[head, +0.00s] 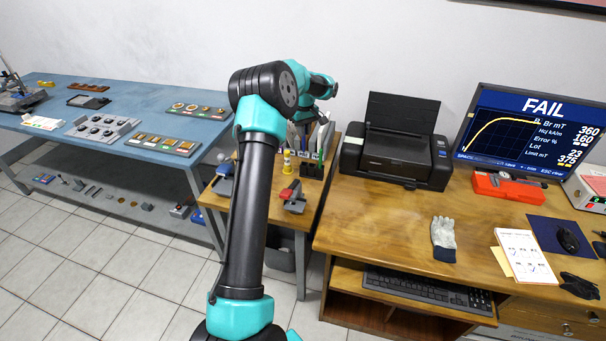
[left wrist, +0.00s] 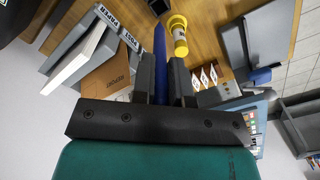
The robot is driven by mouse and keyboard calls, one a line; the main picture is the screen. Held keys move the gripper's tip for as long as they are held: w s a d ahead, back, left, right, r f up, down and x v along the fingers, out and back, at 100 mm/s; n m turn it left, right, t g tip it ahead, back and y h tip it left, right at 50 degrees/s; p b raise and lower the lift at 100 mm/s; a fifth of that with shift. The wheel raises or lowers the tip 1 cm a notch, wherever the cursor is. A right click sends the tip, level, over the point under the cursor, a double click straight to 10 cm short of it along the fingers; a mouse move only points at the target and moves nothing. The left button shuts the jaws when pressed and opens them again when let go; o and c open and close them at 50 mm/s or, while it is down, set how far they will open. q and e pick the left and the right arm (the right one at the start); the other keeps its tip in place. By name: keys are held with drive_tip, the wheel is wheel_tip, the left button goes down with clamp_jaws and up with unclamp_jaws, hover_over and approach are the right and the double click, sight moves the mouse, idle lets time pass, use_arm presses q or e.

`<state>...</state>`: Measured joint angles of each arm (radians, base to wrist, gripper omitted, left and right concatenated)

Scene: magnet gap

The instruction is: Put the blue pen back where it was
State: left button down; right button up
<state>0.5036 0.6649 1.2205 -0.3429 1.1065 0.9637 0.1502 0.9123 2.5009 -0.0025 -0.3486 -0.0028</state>
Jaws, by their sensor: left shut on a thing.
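The blue pen (left wrist: 160,45) shows in the left wrist view, between the fingers of my left gripper (left wrist: 161,72). The gripper is shut on it, and its blue shaft sticks out past the fingertips. A black holder (left wrist: 160,6) is partly visible at the top edge of the left wrist view, beyond the pen's tip. My right gripper is not in view.
A yellow bottle-like item (left wrist: 178,35) stands close beside the pen. Upright folders and books (left wrist: 85,55) crowd the left of the wrist view. A red-and-grey tool (head: 292,196) lies on the small table (head: 275,215). A printer (head: 397,150) stands to the right.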

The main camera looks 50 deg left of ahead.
sight(304, 149)
use_arm(q)
drive_tip(key=shift+f, duration=2.45)
drive_tip(key=shift+f, duration=2.5)
drive_tip(key=shift+f, duration=0.15)
drive_tip(key=c, duration=1.1)
unclamp_jaws()
drive_tip(key=shift+c, duration=0.2)
wheel_tip(304, 149, up, 12)
drive_tip(key=shift+r, duration=0.15)
